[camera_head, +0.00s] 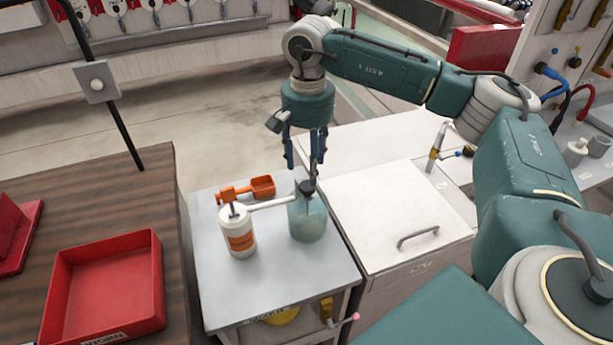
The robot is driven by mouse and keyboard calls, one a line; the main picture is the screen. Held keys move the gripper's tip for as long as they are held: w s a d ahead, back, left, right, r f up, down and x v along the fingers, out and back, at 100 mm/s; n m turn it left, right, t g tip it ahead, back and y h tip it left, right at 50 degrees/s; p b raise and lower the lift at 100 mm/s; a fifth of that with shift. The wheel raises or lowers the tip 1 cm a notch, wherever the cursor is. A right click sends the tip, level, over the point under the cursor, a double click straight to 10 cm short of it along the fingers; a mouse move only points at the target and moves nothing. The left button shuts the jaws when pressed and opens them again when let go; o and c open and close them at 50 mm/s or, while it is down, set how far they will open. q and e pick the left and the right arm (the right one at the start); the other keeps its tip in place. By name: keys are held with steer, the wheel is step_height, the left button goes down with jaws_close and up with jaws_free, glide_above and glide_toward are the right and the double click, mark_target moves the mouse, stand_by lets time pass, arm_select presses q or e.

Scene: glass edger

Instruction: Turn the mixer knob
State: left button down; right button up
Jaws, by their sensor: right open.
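I cannot tell for certain which part is the mixer knob. A translucent teal jar (308,222) with a dark knob-like top (307,187) stands upright on a small grey cart (275,285). My right gripper (303,168) points down over this jar, open and empty, with its fingers just above the dark top. I cannot tell whether a fingertip touches it. My left gripper is out of view.
A red tray (105,285) sits on the wooden table at left. A white lid with a handle (395,215) lies right of the cart.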

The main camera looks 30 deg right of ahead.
mark_target(308, 185)
step_height(308, 185, down, 3)
steer(key=shift+s+f+p, duration=0.1)
steer(key=shift+p, duration=0.3)
step_height(308, 185, down, 2)
steer(key=shift+f+p, duration=0.25)
steer(key=shift+p, duration=0.05)
steer(key=shift+f, duration=0.15)
steer(key=shift+c, duration=0.7)
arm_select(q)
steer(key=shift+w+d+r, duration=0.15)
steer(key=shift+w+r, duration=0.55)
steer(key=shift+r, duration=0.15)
arm_select(e)
steer(key=c, duration=1)
